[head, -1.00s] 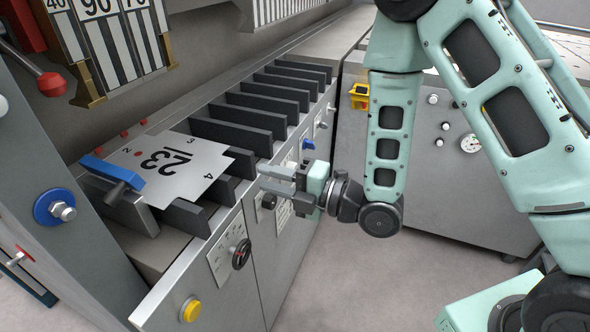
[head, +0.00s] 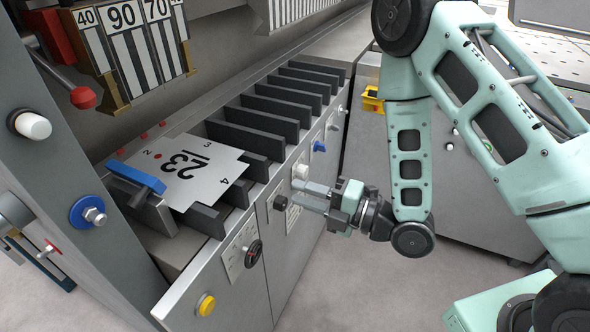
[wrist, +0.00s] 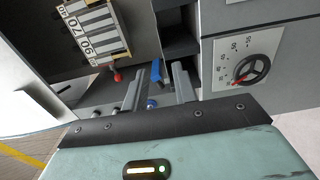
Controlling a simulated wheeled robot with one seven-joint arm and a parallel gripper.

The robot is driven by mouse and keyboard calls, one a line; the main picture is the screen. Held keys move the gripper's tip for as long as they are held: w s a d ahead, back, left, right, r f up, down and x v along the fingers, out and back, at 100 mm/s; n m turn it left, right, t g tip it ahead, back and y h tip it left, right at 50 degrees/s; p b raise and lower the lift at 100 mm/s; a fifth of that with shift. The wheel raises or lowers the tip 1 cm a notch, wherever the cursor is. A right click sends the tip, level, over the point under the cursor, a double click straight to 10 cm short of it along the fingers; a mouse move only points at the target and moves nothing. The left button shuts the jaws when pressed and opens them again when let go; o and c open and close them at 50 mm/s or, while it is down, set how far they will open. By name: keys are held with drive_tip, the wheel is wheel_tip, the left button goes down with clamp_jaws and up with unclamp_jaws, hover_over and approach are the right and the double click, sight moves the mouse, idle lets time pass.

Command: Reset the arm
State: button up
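My gripper (head: 302,194) is at the end of my pale green arm, in front of the grey front panel of the bender (head: 275,225). Its two fingers are apart with nothing between them, so it is open and empty. The wrist view shows the fingers (wrist: 158,88) spread, with a blue part visible beyond the gap. In the head view the fingertips are near a black knob (head: 280,202) on the panel; I cannot tell whether they touch it.
A metal sheet marked 23 (head: 200,165) lies on the bender's bed beside a blue handle (head: 137,178). A row of dark upright plates (head: 270,122) runs behind it. A red-pointer dial (wrist: 248,68) shows in the wrist view. The floor below my gripper (head: 370,290) looks clear.

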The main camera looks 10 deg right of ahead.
drive_tip(key=s+d+r+m+g+h, duration=0.1)
drive_tip(key=s+r+m+g+h, duration=0.3)
drive_tip(key=s+m, duration=0.5)
drive_tip(key=s+d+r+m+g+h, duration=0.1)
drive_tip(key=s+r+m+g+h, duration=0.4)
drive_tip(key=s+m+g+h, duration=0.2)
drive_tip(key=s+m+h, duration=0.2)
drive_tip(key=m, duration=0.2)
drive_tip(key=shift+s+r+m+h, duration=0.25)
drive_tip(key=shift+s+m+h, duration=0.05)
drive_tip(key=shift+s+m, duration=0.1)
